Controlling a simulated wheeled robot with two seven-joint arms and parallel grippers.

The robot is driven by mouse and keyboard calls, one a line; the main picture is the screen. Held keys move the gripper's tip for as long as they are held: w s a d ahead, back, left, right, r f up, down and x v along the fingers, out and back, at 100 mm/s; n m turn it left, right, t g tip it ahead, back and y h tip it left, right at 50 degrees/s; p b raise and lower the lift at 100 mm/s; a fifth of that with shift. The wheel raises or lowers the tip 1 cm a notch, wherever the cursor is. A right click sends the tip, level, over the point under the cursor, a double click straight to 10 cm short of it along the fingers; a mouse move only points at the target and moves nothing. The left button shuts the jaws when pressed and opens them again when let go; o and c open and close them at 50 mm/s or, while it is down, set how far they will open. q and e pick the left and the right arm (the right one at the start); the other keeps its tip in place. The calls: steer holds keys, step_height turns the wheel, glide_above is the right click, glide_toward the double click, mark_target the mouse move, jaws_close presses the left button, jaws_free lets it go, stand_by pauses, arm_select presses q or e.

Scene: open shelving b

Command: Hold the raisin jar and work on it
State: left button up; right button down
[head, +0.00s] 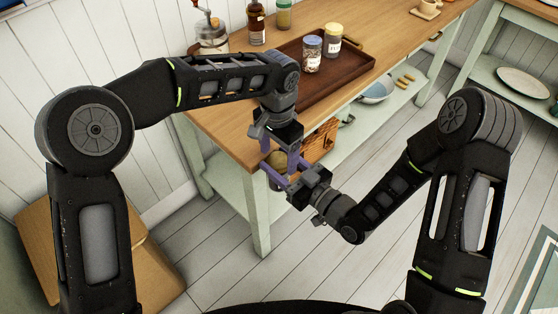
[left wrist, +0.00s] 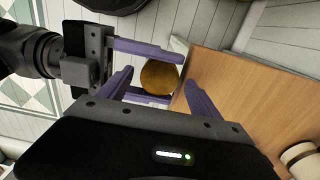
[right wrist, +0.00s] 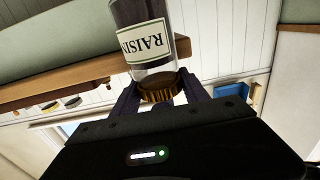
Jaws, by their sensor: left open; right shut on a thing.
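The raisin jar (right wrist: 157,45) is clear glass with dark contents, a white label and a ribbed gold-brown lid (right wrist: 160,88). In the right wrist view it appears upside down, lid end nearest my right gripper (right wrist: 158,97), whose fingers flank it at the lid end. In the head view my right gripper (head: 278,172) holds the jar in front of the table corner. My left gripper (head: 280,150) points down over it, open. The left wrist view shows the round lid (left wrist: 160,77) between the spread left fingers, apart from them as far as I can tell. The jar body is mostly hidden in the head view.
The wooden table (head: 222,128) is just behind the grippers. A brown tray (head: 345,78) on it holds a blue-lidded jar (head: 312,54) and a yellow-lidded jar (head: 333,40). A grinder (head: 211,33) and bottles stand at the back. A wicker basket (head: 320,140) sits on the lower shelf.

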arm_select(q)
steer(key=shift+f, duration=0.4)
steer(key=shift+c, duration=0.3)
steer(key=c, duration=1.5)
steer(key=shift+o, duration=0.5)
steer(key=shift+m, duration=1.7)
steer(key=o, duration=1.5)
steer(key=shift+o, duration=0.2)
steer(key=shift+r, duration=2.3)
